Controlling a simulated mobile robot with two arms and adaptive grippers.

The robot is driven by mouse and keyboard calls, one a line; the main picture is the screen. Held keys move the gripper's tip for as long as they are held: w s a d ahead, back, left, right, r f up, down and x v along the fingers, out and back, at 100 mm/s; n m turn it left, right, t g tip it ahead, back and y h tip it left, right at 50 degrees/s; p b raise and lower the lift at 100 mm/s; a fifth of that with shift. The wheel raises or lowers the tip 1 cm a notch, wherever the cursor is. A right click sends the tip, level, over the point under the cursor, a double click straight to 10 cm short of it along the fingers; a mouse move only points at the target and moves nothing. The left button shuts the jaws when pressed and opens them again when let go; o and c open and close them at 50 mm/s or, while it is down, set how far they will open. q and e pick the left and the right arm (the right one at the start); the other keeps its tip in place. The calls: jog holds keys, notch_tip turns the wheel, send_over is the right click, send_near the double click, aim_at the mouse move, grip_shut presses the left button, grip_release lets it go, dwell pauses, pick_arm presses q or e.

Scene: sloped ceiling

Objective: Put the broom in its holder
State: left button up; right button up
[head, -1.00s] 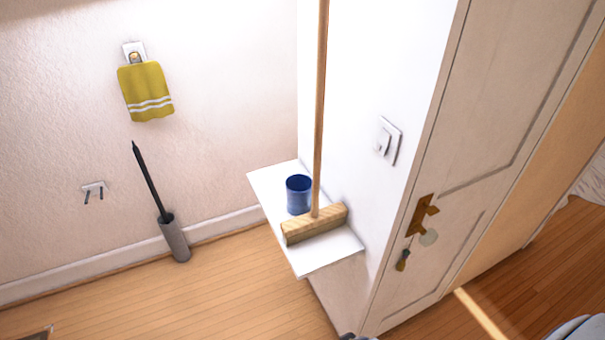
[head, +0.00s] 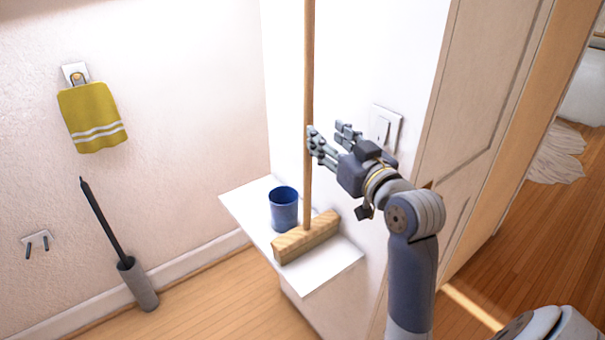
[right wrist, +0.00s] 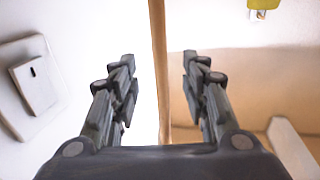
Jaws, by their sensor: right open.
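The broom (head: 308,190) stands upright with its wooden block head on a white shelf (head: 330,278). Its long handle runs up past the top of the head view. My right gripper (head: 326,136) is open beside the handle, reaching in from the right. In the right wrist view the handle (right wrist: 158,75) shows between the two open fingers (right wrist: 158,58); I cannot tell whether it is inside the jaws or just beyond the tips. A small two-pronged wall mount (head: 38,241), which looks like the holder, is empty at the far left. My left gripper is not in view.
A blue cup (head: 284,209) stands on the shelf close behind the broom head. A light switch (head: 384,126) is on the wall behind my right gripper. A yellow towel (head: 92,118) hangs left, above a dark stick in a grey stand (head: 138,285). The floor between is clear.

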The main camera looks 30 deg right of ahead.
aim_at(311, 119)
jog(key=w, duration=0.4)
jog(key=shift+d+p, duration=0.3)
jog(key=shift+d, duration=0.05)
jog(key=shift+w+r+p, duration=0.2)
jog(key=shift+w+p, duration=0.1)
jog(key=shift+w, duration=0.3)
jog(key=w, duration=0.1)
jog(key=w+p, duration=0.1)
jog(key=w, duration=0.1)
jog(key=shift+w+d+r, duration=0.2)
jog(key=shift+w+f+p, duration=0.15)
jog(key=shift+w+p, duration=0.15)
jog(key=shift+w, duration=0.2)
jog(key=shift+s, duration=0.1)
grip_shut()
